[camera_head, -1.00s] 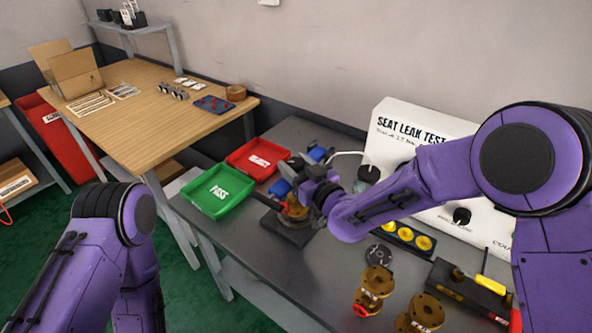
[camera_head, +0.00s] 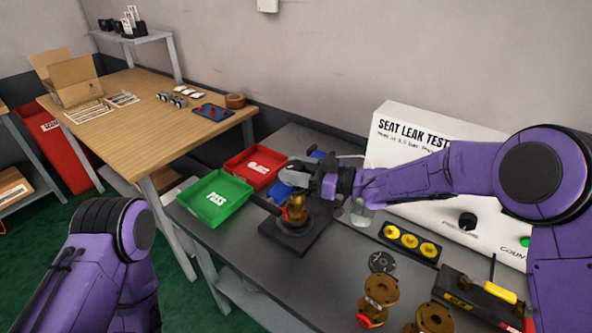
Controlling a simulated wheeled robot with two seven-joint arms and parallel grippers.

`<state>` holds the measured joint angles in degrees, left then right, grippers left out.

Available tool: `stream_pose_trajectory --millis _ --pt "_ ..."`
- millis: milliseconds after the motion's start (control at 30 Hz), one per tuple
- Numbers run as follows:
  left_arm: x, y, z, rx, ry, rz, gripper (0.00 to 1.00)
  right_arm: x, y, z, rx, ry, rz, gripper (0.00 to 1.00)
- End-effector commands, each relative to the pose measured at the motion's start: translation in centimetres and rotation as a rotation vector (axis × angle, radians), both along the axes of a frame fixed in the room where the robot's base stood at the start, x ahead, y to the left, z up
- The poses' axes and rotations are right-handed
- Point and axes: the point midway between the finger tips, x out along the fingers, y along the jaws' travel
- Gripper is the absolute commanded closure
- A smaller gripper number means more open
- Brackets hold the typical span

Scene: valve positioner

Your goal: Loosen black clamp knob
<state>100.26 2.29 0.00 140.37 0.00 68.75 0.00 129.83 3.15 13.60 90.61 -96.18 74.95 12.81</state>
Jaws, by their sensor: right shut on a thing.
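My right gripper (camera_head: 298,172) reaches in from the right and is above the black clamp fixture. It is shut on the black clamp knob, which its fingers mostly hide. A brass valve (camera_head: 296,212) with a red handle sits upright in the fixture, just below the gripper. The fixture's dark base plate (camera_head: 294,242) lies flat on the grey bench. Of my left arm only purple links show at the lower left; its gripper is out of view.
A green PASS tray (camera_head: 215,214) and a red tray (camera_head: 252,178) stand left of the fixture. The white seat leak tester (camera_head: 395,130) stands behind my right arm. Brass valves (camera_head: 378,292) and a black block with yellow caps (camera_head: 409,241) are to the right.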

Motion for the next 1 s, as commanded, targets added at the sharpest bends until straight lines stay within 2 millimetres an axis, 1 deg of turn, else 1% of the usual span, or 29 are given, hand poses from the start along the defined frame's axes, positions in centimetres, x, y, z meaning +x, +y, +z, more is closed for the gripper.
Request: stream_pose_trajectory --millis 433,467,500,533,767,833,933,1000 --pt "0.0 0.0 0.0 0.000 0.000 0.000 0.51 0.0 0.0 0.0 0.000 -0.001 0.009 0.81" --pt "0.0 0.0 0.0 0.000 0.000 0.000 0.51 0.0 0.0 0.0 0.000 -0.001 0.009 0.44" --pt "0.0 0.0 0.0 0.000 0.000 0.000 0.51 0.0 0.0 0.0 0.000 -0.001 0.009 0.31" --pt "0.0 0.0 0.0 0.000 0.000 0.000 0.51 0.0 0.0 0.0 0.000 -0.001 0.009 0.29" --pt "0.0 0.0 0.0 0.000 0.000 0.000 0.51 0.0 0.0 0.0 0.001 -0.001 0.009 0.29" --pt "0.0 0.0 -0.2 0.000 0.000 0.000 0.51 -0.1 -0.3 0.0 0.001 -0.001 0.008 0.29" --pt "0.0 0.0 -0.8 0.000 0.000 0.000 0.51 -0.5 -1.7 -0.2 0.001 0.000 0.007 0.29" --pt "0.0 0.0 -1.3 0.000 0.000 0.000 0.51 -1.1 -3.3 -0.3 0.002 -0.001 0.005 0.29"
